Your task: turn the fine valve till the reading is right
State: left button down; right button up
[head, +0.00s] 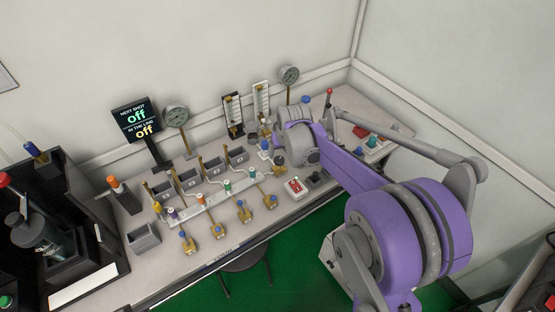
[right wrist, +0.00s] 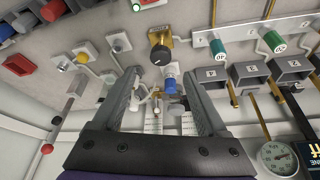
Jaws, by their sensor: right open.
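A gold valve with a black knob (right wrist: 160,54) shows in the right wrist view, with a blue knob (right wrist: 171,82) close beside it. I cannot tell which one is the fine valve. My right gripper (right wrist: 164,80) is open and empty. Its fingers stand on either side of the blue knob in that view, with no clear contact. In the head view my right arm reaches over the bench and hides its fingertips. Two flow tubes (head: 232,112) (head: 261,99) stand at the back; their readings are too small to read. My left gripper is not in view.
Round gauges (head: 176,116) (head: 289,74) stand along the wall. Several gold valves with blue knobs (head: 240,205) line the bench front. A red-switch box (head: 295,187) and grey bin (head: 144,237) are nearby.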

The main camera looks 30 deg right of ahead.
aim_at(279, 160)
jog(key=x, duration=0.7)
jog(key=shift+a, duration=0.1)
grip_shut()
jog(key=shift+f, duration=0.1)
